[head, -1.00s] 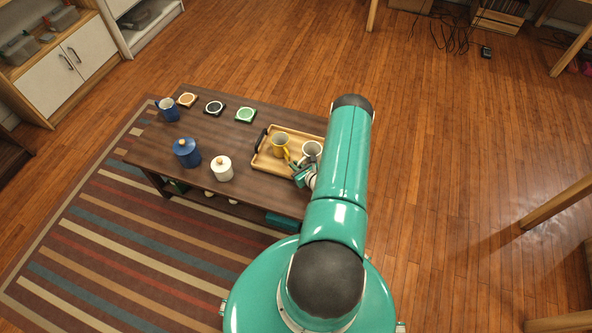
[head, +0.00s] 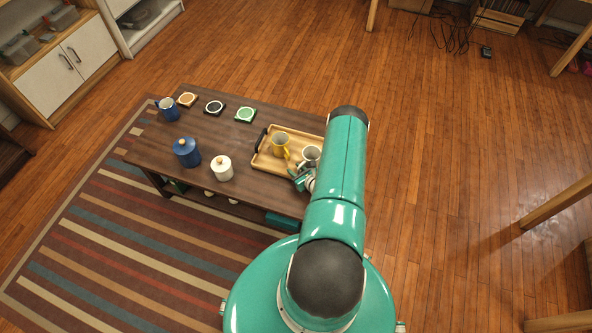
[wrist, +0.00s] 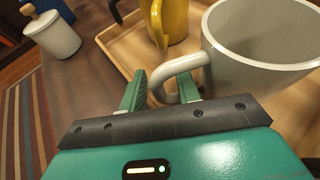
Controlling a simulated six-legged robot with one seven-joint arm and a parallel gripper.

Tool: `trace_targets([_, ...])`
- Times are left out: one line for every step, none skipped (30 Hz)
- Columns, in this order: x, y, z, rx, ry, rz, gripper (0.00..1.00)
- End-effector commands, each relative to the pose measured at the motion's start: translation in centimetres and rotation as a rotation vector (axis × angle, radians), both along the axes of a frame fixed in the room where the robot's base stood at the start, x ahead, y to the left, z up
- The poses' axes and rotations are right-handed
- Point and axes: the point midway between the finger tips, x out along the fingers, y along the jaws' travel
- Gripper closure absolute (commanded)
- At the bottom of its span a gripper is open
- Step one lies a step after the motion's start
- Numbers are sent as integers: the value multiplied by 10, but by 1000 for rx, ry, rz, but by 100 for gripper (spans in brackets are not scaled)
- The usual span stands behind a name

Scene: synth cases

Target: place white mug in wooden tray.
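The white mug (head: 311,153) is upright at the right part of the wooden tray (head: 266,164). In the wrist view, the mug (wrist: 262,75) fills the upper right, its handle toward me. My gripper (head: 302,178) is at the handle; in the wrist view its fingers (wrist: 163,88) lie on either side of the handle's outer bar, one inside the loop. The tray also shows in the wrist view (wrist: 118,42). The mug's base is hidden, so I cannot tell whether it touches the tray.
A yellow mug (head: 280,145) stands in the tray, left of the white mug. On the dark table (head: 240,140) are a white jar (head: 222,169), a blue jar (head: 187,152), a blue mug (head: 167,109) and coasters, including a green one (head: 245,115). My arm hides the table's right end.

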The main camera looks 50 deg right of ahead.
Motion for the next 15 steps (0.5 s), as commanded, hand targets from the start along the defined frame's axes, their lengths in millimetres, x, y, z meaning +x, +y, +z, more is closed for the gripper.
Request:
trace_targets([0,0,1,0,0,0,68])
trace_targets([0,0,2,0,0,0,68])
trace_targets([0,0,4,-1,0,0,68])
trace_targets([-3,0,4,1,1,-1,68])
trace_targets([-6,1,5,1,2,-1,68])
trace_targets([-11,2,7,1,2,-1,68])
trace_targets([-15,2,9,1,2,0,68])
trace_targets([-20,3,11,2,1,-2,68])
trace_targets([-27,4,14,2,1,-3,68])
trace_targets([-33,6,16,2,2,-3,68])
trace_targets([-39,7,19,1,2,-3,68])
trace_targets([-48,8,23,1,2,-3,68])
trace_targets([-54,9,25,3,3,-3,68])
trace_targets([-60,11,28,2,2,-3,68])
trace_targets([-68,12,31,1,2,-4,68])
